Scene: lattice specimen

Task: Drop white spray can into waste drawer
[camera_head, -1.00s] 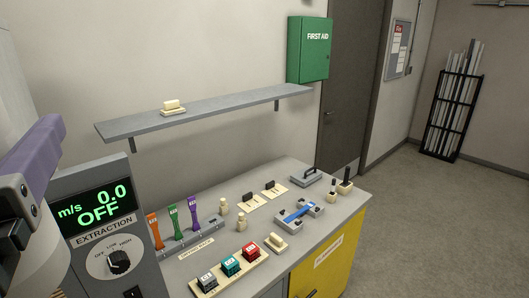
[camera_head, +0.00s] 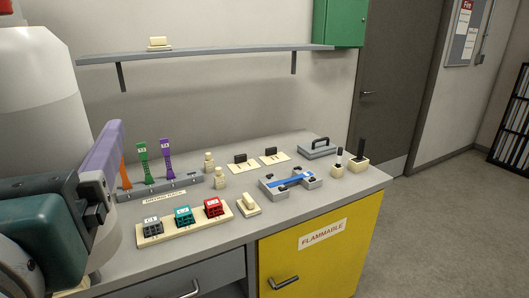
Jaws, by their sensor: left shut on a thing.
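The white spray can (camera_head: 38,95) stands large and close at the left edge of the head view, upright or nearly so. It has a grey-white shoulder and a bit of red at the very top. My left gripper (camera_head: 98,152), with a purple finger and dark teal body, is shut on it. The gripper hides the can's middle, and the other finger is not visible. A grey drawer front (camera_head: 185,283) with a bar handle shows under the bench and looks closed; no waste label is visible. My right gripper is not in view.
The grey bench (camera_head: 240,226) carries a rack of coloured tools (camera_head: 160,186), a block tray (camera_head: 160,236), a blue-and-grey fixture (camera_head: 290,184) and small bottles. A yellow flammable cabinet (camera_head: 320,250) is below at right. A shelf (camera_head: 210,54) runs above. Open floor lies right.

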